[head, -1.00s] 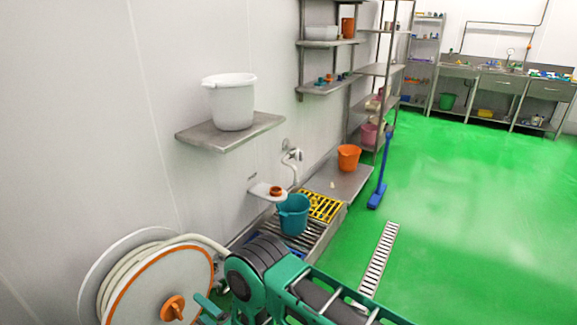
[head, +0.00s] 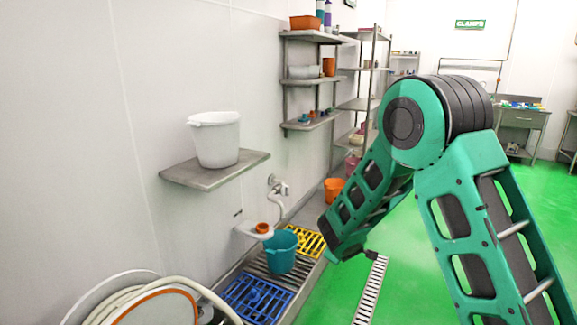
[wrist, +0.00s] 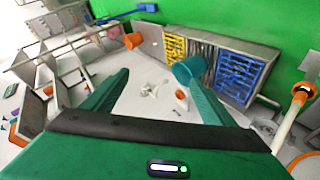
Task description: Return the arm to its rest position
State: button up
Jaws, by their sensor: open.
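My gripper (wrist: 157,76) is open in the wrist view. Its two teal fingers stand wide apart with nothing held between them. In the head view my green arm is raised and bent at the right, its elbow high and its forearm sloping down to the left; the fingers cannot be made out there.
A white bucket (head: 216,140) stands on a wall shelf (head: 190,178) at left. Yellow (head: 311,242) and blue (head: 256,297) gratings flank the teal bucket. A hose reel (head: 165,308) is at bottom left. An orange bucket (head: 333,189) and racks stand behind. Green floor is open at right.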

jog(key=s+d+r+m+g+h, duration=0.1)
jog(key=s+d+r+m+g, duration=0.3)
jog(key=s+d, duration=0.75)
jog(key=s+d+r+m+g+h, duration=0.1)
jog(key=s+d+r+m+g, duration=0.1)
jog(key=s+d+r+m, duration=0.7)
jog(key=s+d+m+g+y, duration=0.1)
jog(key=s+m+g+y, duration=0.1)
jog(key=s, duration=1.3)
jog(key=s+d+m+g+y, duration=0.1)
jog(key=s+d+m+g, duration=0.1)
jog(key=s, duration=1.3)
jog(key=shift+d+g+y, duration=0.3)
jog(key=shift+g+y, duration=0.1)
jog(key=shift+g, duration=0.1)
